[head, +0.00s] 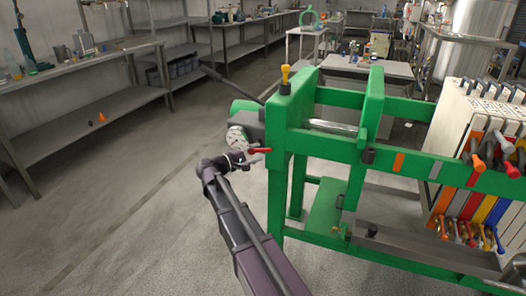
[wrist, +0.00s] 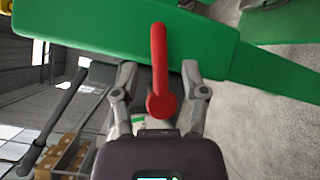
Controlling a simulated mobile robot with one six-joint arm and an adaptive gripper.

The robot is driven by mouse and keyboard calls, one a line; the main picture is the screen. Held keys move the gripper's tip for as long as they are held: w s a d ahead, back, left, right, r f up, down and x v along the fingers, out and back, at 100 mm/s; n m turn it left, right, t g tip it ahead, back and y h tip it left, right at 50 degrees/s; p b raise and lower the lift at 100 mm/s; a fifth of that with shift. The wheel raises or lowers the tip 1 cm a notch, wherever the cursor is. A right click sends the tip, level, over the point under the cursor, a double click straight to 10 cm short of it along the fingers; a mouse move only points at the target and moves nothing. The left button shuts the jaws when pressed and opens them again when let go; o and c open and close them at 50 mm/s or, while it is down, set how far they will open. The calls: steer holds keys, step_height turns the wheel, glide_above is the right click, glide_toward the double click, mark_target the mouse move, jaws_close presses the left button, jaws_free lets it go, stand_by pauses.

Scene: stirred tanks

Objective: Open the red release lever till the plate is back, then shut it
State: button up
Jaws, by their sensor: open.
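The red lever (head: 259,150) is on the side of the press's green end frame (head: 290,125). In the wrist view the red lever (wrist: 159,65) runs down from the green frame to a round knob. My gripper (head: 254,157) is at the lever. In the wrist view my gripper (wrist: 160,72) is open, with one finger on each side of the lever and gaps between; I see no contact. The upright green plate (head: 371,105) stands apart from the end frame, with a silver rod (head: 333,127) between them.
A round gauge (head: 237,137) and a black bar handle (head: 230,84) are beside the lever. A yellow knob (head: 285,74) tops the end frame. White plates (head: 480,115) with coloured valves stand at the right. The floor (head: 130,200) to the left is clear.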

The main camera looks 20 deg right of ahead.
steer(key=shift+x, duration=1.5)
jaws_close()
